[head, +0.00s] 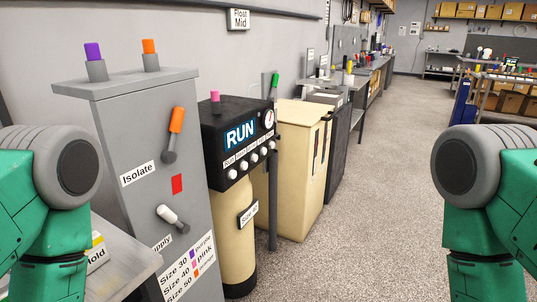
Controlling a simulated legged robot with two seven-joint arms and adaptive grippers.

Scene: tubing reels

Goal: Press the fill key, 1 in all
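A black control box (240,132) with a blue RUN display (240,134) stands on a cream cylinder (234,232) left of centre. A row of several white round keys (252,158) runs along its front, with small labels above them. The labels are too small to read surely, so I cannot tell which one is the fill key. A round gauge (268,119) is at the box's upper right, and a pink peg (215,101) stands on top. Neither gripper is in view; only my green and grey arm parts show at both sides.
A grey cabinet (140,120) with an orange-handled lever (175,125) and a white-handled lever (172,218) stands left of the box. A cream cabinet (293,180) stands behind it to the right. Grey floor (370,220) is clear at centre right.

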